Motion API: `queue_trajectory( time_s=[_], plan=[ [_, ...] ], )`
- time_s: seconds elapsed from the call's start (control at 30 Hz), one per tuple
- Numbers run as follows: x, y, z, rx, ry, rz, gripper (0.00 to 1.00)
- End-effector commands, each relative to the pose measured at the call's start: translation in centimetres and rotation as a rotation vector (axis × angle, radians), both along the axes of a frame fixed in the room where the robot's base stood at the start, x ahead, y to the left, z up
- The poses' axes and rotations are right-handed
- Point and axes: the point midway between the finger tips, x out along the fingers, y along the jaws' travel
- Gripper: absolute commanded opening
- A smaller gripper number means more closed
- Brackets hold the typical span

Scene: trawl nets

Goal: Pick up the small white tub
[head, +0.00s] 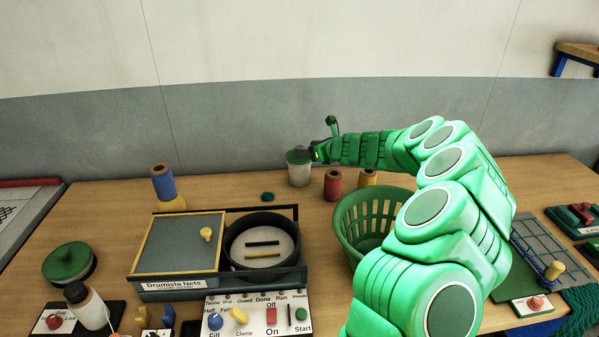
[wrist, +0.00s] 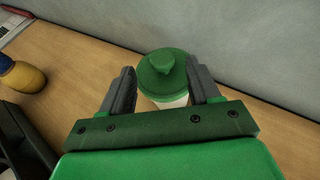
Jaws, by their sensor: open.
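The small white tub (head: 299,174) stands upright at the back of the wooden table, near the wall. It has a green lid with a knob on top, seen from above in the wrist view (wrist: 163,76). My gripper (wrist: 163,88) is open, with one dark finger on each side of the tub. No clear contact shows between the fingers and the tub. In the head view my gripper (head: 312,153) is at the tub's upper right, and its fingers are partly hidden there. The tub's lower part is hidden in the wrist view.
A red spool (head: 333,184) stands just right of the tub, with a green basket (head: 345,222) in front. A blue and yellow spool stack (head: 163,185) is to the left. The grey wall (head: 240,120) is close behind.

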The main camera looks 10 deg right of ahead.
Motion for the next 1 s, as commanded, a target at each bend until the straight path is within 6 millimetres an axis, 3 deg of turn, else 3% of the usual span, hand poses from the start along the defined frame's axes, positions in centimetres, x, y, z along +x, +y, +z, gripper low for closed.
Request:
queue_trajectory(
  time_s=[0.37, 0.73, 1.0],
  plan=[
    [1.4, 1.0, -0.8, -0.002, -0.001, 0.003, 0.62],
    [3.9, 2.5, -2.3, -0.003, 0.0, 0.002, 0.62],
    [4.4, 2.9, -2.4, 0.0, -0.001, 0.003, 0.62]
  ],
)
